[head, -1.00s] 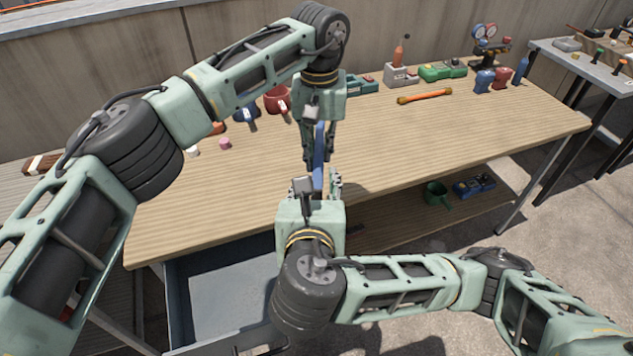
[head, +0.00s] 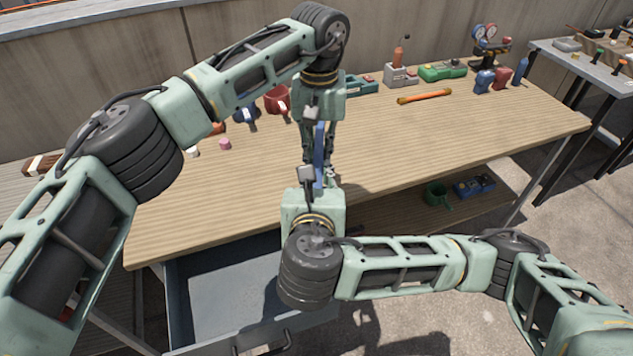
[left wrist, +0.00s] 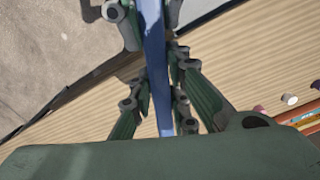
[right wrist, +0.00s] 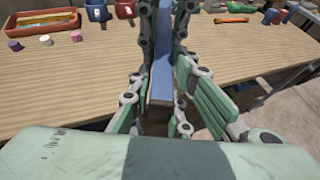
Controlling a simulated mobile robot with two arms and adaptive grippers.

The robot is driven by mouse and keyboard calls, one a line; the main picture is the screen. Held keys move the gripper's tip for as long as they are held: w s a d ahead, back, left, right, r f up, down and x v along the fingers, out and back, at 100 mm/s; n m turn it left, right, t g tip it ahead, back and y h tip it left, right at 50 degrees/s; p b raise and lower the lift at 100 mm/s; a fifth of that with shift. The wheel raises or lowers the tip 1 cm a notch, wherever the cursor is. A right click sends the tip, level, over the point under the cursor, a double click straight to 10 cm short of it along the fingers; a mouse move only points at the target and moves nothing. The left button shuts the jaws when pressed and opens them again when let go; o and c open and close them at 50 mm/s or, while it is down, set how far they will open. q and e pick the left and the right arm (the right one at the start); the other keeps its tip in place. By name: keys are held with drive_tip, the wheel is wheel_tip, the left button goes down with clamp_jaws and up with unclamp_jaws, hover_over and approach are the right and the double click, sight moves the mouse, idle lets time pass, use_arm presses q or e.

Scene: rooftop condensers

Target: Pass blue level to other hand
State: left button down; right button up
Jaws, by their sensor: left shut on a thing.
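The blue level (head: 319,146) is a long narrow bar held above the wooden bench. My left gripper (head: 317,156) points down from above and is shut on it, with fingers on both sides in the left wrist view (left wrist: 155,60). My right gripper (head: 319,173) comes from the front, facing the left one. Its fingers are open around the level's near end, with gaps beside the bar in the right wrist view (right wrist: 162,80). The fingers of both grippers hide parts of the level.
The wooden bench (head: 430,140) is mostly bare in the middle. An open grey drawer (head: 225,290) juts out below the front edge.

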clamp_jaws()
use_arm(q)
drive_tip(key=c, duration=1.6)
unclamp_jaws()
